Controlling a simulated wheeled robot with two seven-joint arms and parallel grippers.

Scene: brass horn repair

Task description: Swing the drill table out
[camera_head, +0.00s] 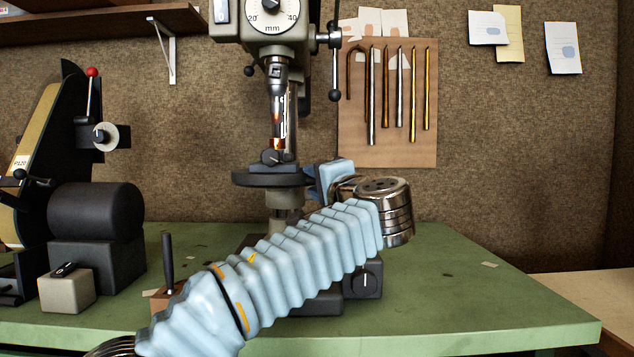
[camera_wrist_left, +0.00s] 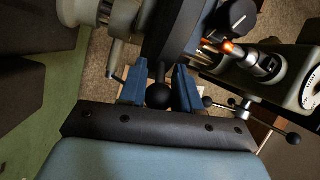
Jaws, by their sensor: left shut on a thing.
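The drill table (camera_head: 262,179) is a dark round plate on the drill press column, below the chuck (camera_head: 278,78). In the left wrist view the table (camera_wrist_left: 178,35) shows edge-on as a dark curved disc. A rod with a black ball knob (camera_wrist_left: 158,95) lies between the blue fingers of my left gripper (camera_wrist_left: 160,82), which is shut on it. In the head view my left gripper (camera_head: 322,182) is at the table's right edge, and my wrist and forearm hide the knob and part of the column. My right gripper is not in view.
A belt grinder (camera_head: 95,215) stands on the left of the green bench (camera_head: 480,300). A board with hanging rods (camera_head: 388,110) is on the wall behind. The drill head (camera_head: 270,22) hangs above the table, its feed handles (camera_head: 334,40) on the right. The bench's right side is mostly clear.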

